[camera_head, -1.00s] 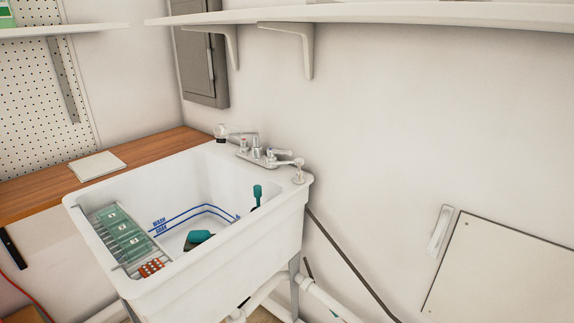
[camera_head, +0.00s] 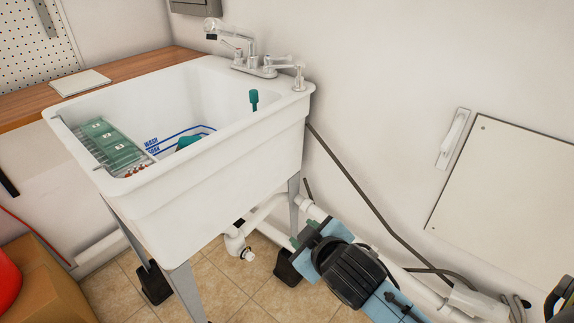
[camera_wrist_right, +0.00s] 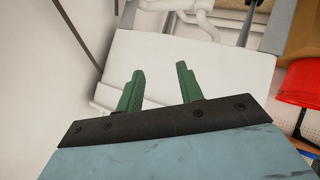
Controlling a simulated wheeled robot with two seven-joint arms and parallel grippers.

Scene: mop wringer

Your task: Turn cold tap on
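A white utility sink (camera_head: 215,172) stands against the wall. Its chrome faucet (camera_head: 262,70) is at the back right rim, with its spout toward the left. A lever with a red mark (camera_head: 238,52) is on the left; the right lever (camera_head: 282,66) points right, beside a short upright fitting (camera_head: 299,76). No water stream is visible. My right gripper (camera_head: 305,238) is low, right of the sink's legs and well below the faucet. In the right wrist view its green fingers (camera_wrist_right: 160,77) are apart and empty, facing the sink's white side (camera_wrist_right: 180,75). My left gripper is not in view.
Green numbered trays (camera_head: 115,145) sit in the sink's left side, and a teal handle (camera_head: 254,98) stands near its right wall. White drain pipes (camera_head: 262,217) run below. A wooden counter (camera_head: 45,100) is at left, a cardboard box (camera_head: 45,290) at lower left, a wall panel (camera_head: 505,185) at right.

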